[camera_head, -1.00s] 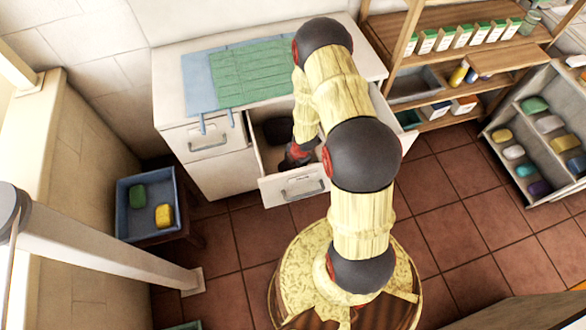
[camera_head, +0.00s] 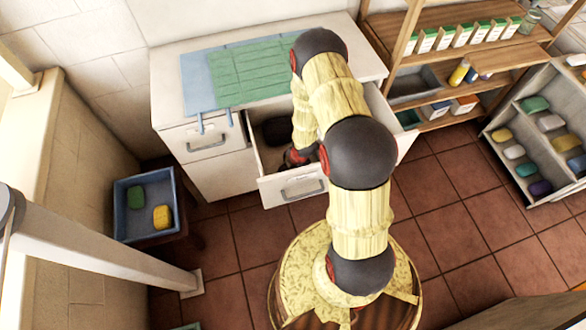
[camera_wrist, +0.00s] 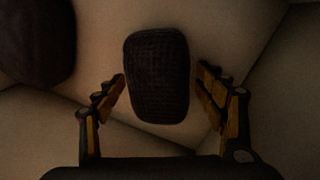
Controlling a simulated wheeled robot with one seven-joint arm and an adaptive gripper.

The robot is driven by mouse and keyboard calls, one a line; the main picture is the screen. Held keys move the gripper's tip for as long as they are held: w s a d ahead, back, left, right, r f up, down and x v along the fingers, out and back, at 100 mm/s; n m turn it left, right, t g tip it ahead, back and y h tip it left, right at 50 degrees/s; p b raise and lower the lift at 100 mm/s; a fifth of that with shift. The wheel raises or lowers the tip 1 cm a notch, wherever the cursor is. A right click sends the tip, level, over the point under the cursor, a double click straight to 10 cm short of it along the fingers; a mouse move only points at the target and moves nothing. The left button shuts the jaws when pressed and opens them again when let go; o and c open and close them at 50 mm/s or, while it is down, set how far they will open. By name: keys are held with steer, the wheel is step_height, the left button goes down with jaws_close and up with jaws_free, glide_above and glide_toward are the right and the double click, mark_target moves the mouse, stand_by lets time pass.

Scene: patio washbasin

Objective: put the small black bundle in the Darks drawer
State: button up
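In the wrist view the small black bundle (camera_wrist: 157,76), dark and ribbed, lies between the fingers of my gripper (camera_wrist: 160,80). The fingers are spread on either side, with a narrow gap showing at the right. In the head view my gripper (camera_head: 297,157) is inside the pulled-out middle drawer (camera_head: 292,188); the bundle there is hidden by my arm. A larger dark bundle (camera_head: 276,131) lies farther back in this drawer and also shows at the upper left of the wrist view (camera_wrist: 35,40). No drawer label is readable.
The counter (camera_head: 168,90) above carries a green mat (camera_head: 250,70) on a blue one. Another drawer at the right (camera_head: 400,120) is also pulled out, partly behind my arm. A blue tray (camera_head: 123,205) with soaps stands left; shelves (camera_head: 480,60) and a soap rack (camera_head: 495,130) stand right.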

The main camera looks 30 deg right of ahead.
stand_by(0.3)
steer(key=p+v, duration=0.2)
steer(key=v, duration=0.5)
steer(key=shift+w+r, duration=0.1)
steer(key=shift+r, duration=0.1)
steer(key=w+a+r+m+t+h, duration=0.15)
steer(key=r+m, duration=0.25)
steer(key=r, duration=1.1)
steer(key=w+r+m+h, duration=0.15)
steer(key=r+m, duration=0.25)
steer(key=r, duration=1)
steer(key=s+a+r+m+y, duration=0.1)
steer(key=s+a+r+m, duration=0.2)
steer(key=s+r, duration=0.4)
steer(key=s+a+r+m+t+y, duration=0.1)
steer(key=s+a+r+m, duration=0.3)
steer(key=r, duration=0.5)
steer(key=s+a+r+m, duration=0.3)
steer(key=s+a+r, duration=0.3)
steer(key=s+r, duration=0.2)
steer(key=shift+s+r+m+y, duration=0.1)
steer(key=shift+s+m+y, duration=0.25)
steer(key=shift+s, duration=0.45)
